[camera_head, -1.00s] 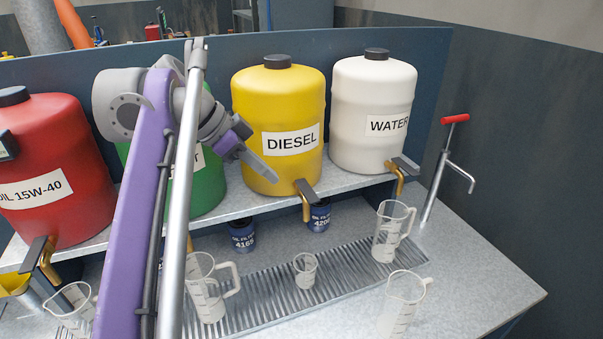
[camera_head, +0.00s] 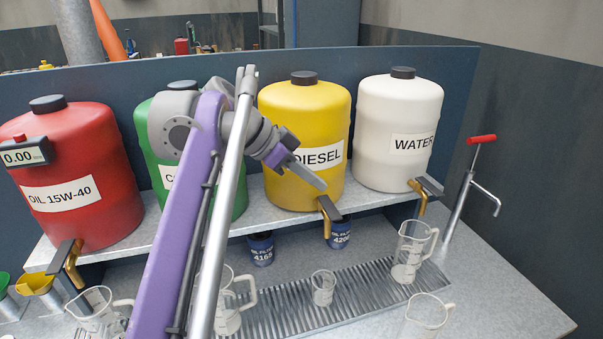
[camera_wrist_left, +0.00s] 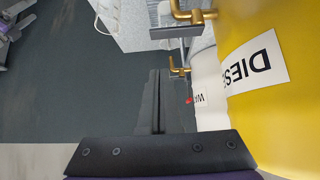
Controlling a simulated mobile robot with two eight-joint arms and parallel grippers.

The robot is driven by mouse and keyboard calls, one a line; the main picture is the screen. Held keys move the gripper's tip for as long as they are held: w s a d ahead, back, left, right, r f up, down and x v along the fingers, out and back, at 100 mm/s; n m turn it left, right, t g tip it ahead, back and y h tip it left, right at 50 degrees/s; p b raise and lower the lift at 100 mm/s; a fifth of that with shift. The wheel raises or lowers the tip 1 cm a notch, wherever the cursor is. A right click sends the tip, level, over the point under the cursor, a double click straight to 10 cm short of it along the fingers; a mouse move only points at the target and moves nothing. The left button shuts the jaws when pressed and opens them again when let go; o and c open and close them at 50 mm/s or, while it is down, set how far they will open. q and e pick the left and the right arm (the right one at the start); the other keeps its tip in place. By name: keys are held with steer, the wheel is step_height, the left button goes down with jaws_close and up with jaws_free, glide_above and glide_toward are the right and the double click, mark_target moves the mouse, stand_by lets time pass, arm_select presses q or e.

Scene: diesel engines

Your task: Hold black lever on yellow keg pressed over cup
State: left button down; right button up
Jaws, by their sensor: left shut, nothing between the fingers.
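The yellow keg (camera_head: 305,110), labelled DIESEL, stands on the shelf between the green and white kegs. Its black lever (camera_head: 331,209) sits on a brass tap at the keg's lower front. The lever also shows in the left wrist view (camera_wrist_left: 176,32). A small clear cup (camera_head: 323,289) stands on the grate below the tap. My left gripper (camera_head: 318,183) is shut and empty, in front of the keg's lower part, just above the lever in the head view. I cannot tell if they touch. In the left wrist view its fingers (camera_wrist_left: 158,102) are together.
A red keg (camera_head: 90,205), a green keg (camera_head: 158,176) and a white keg (camera_head: 398,120) share the shelf. Larger measuring jugs (camera_head: 410,255) and blue oil filters (camera_head: 340,233) are nearby. A red-handled pump (camera_head: 463,190) stands at right. The bench's right side (camera_head: 500,290) is clear.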

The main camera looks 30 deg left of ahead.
mark_target(339, 214)
arm_select(q)
steer(key=shift+w+d+f+b, duration=0.1)
steer(key=shift+w+d+f, duration=0.25)
steer(key=shift+f, duration=0.8)
steer(key=shift+w+d+f+b, duration=0.1)
steer(key=shift+w+d+f, duration=0.25)
steer(key=shift+f, duration=0.8)
steer(key=shift+w+d+f+b, duration=0.1)
steer(key=shift+w+d+f, duration=0.2)
steer(key=shift+f, duration=0.85)
arm_select(e)
steer(key=shift+s+f, duration=0.2)
steer(key=shift+f, duration=0.35)
arm_select(q)
steer(key=shift+w, duration=0.1)
